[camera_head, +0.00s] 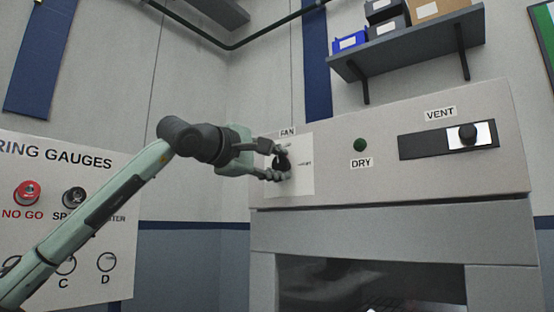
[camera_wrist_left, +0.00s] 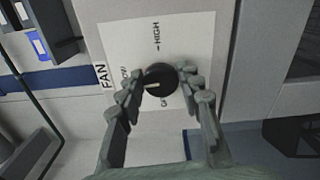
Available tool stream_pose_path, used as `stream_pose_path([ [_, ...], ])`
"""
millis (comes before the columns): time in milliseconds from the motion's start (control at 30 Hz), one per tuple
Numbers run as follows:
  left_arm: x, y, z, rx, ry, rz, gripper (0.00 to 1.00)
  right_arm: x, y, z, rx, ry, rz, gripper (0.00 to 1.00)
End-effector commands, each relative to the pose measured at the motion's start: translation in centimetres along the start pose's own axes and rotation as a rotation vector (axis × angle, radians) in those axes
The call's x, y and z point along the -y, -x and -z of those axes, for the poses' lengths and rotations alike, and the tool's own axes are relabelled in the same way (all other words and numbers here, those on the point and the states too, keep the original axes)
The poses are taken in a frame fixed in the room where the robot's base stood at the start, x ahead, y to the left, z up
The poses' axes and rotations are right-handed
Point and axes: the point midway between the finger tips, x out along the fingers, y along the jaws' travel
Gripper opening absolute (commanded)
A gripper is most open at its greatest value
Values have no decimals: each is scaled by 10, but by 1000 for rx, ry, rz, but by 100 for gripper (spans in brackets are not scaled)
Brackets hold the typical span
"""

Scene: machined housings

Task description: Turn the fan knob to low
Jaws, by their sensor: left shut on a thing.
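The fan knob (camera_head: 282,162) is a round black knob on a pale label plate (camera_head: 303,180) under the word FAN, on the front of a grey machine. My left gripper (camera_head: 279,161) reaches it from the left and is shut on it. In the left wrist view the knob (camera_wrist_left: 160,79) sits between the two fingers of my left gripper (camera_wrist_left: 158,84), with a light pointer line on its face. The word HIGH shows on the plate; the other markings are partly hidden by the fingers and the knob. My right gripper is not in view.
On the same panel are a green DRY button (camera_head: 360,145) and a VENT slider (camera_head: 467,134). A shelf with bins (camera_head: 405,45) hangs above. A gauge board (camera_head: 70,215) stands at the left. The opening below the panel is dark.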

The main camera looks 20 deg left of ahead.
Motion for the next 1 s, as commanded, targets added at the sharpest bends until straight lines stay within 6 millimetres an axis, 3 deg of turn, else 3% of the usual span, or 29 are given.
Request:
stream_pose_path([
  [300,0,0,0,1,-106,0,6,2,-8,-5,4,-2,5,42],
  [800,1,0,0,1,-122,1,6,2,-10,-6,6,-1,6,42],
  [833,1,0,0,1,-122,1,38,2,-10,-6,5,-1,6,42],
  [1000,1,0,0,1,-122,1,55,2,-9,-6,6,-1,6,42],
])
